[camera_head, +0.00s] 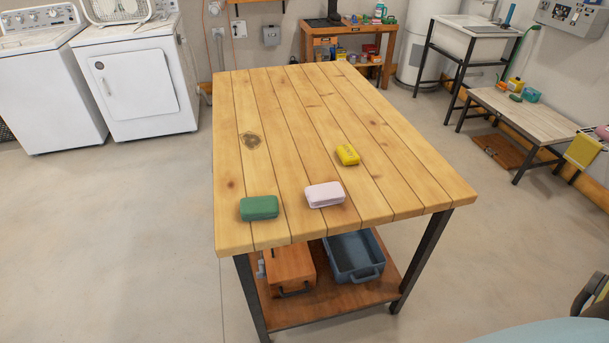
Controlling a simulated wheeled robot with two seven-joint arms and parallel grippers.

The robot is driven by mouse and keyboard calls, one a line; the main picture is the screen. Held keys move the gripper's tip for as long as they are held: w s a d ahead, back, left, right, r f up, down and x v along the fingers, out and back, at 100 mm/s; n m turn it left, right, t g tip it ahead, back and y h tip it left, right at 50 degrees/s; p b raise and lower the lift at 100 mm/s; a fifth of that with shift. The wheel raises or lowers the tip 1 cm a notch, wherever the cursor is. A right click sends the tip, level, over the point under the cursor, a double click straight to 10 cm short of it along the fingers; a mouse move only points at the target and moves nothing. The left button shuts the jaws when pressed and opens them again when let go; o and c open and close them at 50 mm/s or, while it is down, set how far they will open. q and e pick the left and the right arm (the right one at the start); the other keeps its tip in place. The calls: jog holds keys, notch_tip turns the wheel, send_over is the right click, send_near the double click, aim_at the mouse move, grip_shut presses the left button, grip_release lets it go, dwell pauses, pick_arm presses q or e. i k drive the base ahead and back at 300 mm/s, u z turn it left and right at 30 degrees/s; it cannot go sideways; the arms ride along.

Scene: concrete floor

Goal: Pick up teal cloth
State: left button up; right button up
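I see no thing that I can clearly tell is a teal cloth. A small teal thing (531,95) sits on the low bench at the right, too small to tell what it is. A pale teal rounded surface (550,333) is cut off at the bottom right edge, and I cannot tell what it is. A yellow cloth (583,151) hangs at the far right, with a pink one (603,132) partly cut off by the picture edge. Neither of my grippers is in view.
A wooden table (300,110) stands ahead, bearing a green case (259,208), a pinkish-white case (324,195) and a yellow block (347,155). Its lower shelf holds an orange-brown box (290,267) and a blue-grey bin (354,257). The floor on both sides is mostly clear.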

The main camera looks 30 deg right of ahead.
aim_at(322, 195)
jog(key=u, duration=0.1)
jog(key=k, duration=0.45)
jog(key=z, duration=0.95)
jog(key=i, duration=0.65)
jog(key=u, duration=0.05)
